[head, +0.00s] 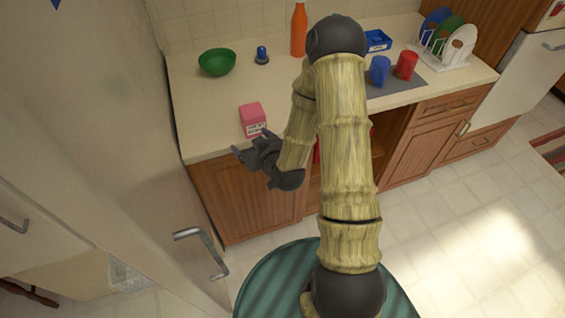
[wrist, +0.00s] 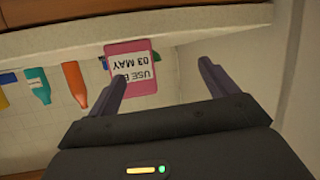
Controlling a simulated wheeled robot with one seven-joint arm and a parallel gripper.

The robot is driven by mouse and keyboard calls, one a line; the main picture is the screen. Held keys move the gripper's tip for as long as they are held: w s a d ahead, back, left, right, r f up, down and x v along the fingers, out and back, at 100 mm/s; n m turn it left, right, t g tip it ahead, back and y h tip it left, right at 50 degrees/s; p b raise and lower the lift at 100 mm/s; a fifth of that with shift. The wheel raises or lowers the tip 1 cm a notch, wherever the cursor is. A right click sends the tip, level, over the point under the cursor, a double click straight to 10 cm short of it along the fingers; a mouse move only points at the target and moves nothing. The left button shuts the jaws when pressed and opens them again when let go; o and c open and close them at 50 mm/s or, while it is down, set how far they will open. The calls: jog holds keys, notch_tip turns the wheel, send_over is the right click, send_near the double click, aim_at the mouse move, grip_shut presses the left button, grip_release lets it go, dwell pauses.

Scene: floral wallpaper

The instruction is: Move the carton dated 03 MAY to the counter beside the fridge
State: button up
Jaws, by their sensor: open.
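The pink carton (head: 252,119) stands on the counter (head: 205,117) near its front left edge. In the wrist view the carton (wrist: 133,65) appears inverted, and its white label reads "USE B..." and "03 MAY". My gripper (head: 251,143) is open and empty, just in front of the carton at the counter edge. In the wrist view my gripper (wrist: 162,72) has its left finger overlapping the carton's label edge, with the carton left of the middle of the jaws. Contact cannot be told. A tall pale fridge-like unit (head: 110,150) with metal handles stands left of the counter.
A green bowl (head: 216,62), a blue-topped item (head: 262,55) and an orange bottle (head: 299,30) stand behind the carton. Blue (head: 380,70) and red (head: 406,65) cups and a plate rack (head: 445,55) are to the right. Counter left of the carton is bare.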

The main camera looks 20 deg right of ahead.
jog(key=s+d+r+m+g+h, duration=0.1)
jog(key=s+r+g, duration=0.4)
jog(key=s, duration=0.4)
jog(key=s+d+r+m+g+h, duration=0.2)
jog(key=s+r+g, duration=0.3)
jog(key=s, duration=0.4)
jog(key=shift+s+r+g, duration=0.2)
jog(key=shift+r+g, duration=0.2)
jog(key=shift+g, duration=0.1)
jog(key=shift+o, duration=0.4)
jog(key=shift+w, duration=0.1)
